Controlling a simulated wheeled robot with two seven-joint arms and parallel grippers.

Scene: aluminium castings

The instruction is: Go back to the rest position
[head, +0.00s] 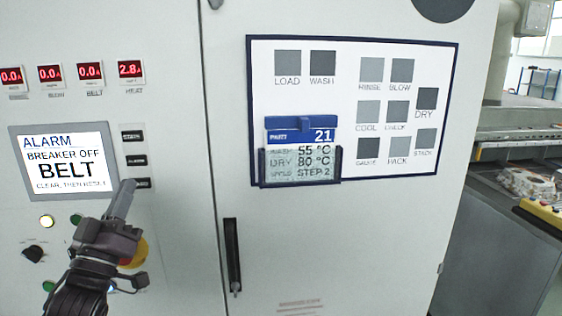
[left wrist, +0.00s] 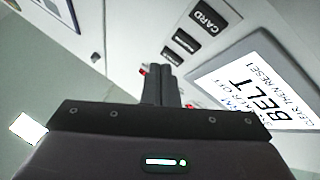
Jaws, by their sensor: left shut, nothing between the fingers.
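My left gripper (head: 127,186) is shut and empty in front of the grey control cabinet. Its fingertips are close to the lowest of three dark buttons (head: 141,184) beside the screen; I cannot tell whether they touch it. The screen (head: 64,160) reads ALARM, BREAKER OFF, BELT, CLEAR, THEN RESET. In the left wrist view the shut fingers (left wrist: 170,68) point toward the panel, with a button marked CARD (left wrist: 209,16) and the screen (left wrist: 255,85) nearby. My right gripper is not in view.
Red displays (head: 90,72) line the cabinet's top left. A yellow and red knob (head: 136,252) sits partly behind my gripper. A board (head: 354,60) with grey squares and a blue-topped card holder (head: 300,165) is on the door, beside a dark handle (head: 232,256). A bench with castings (head: 528,184) stands right.

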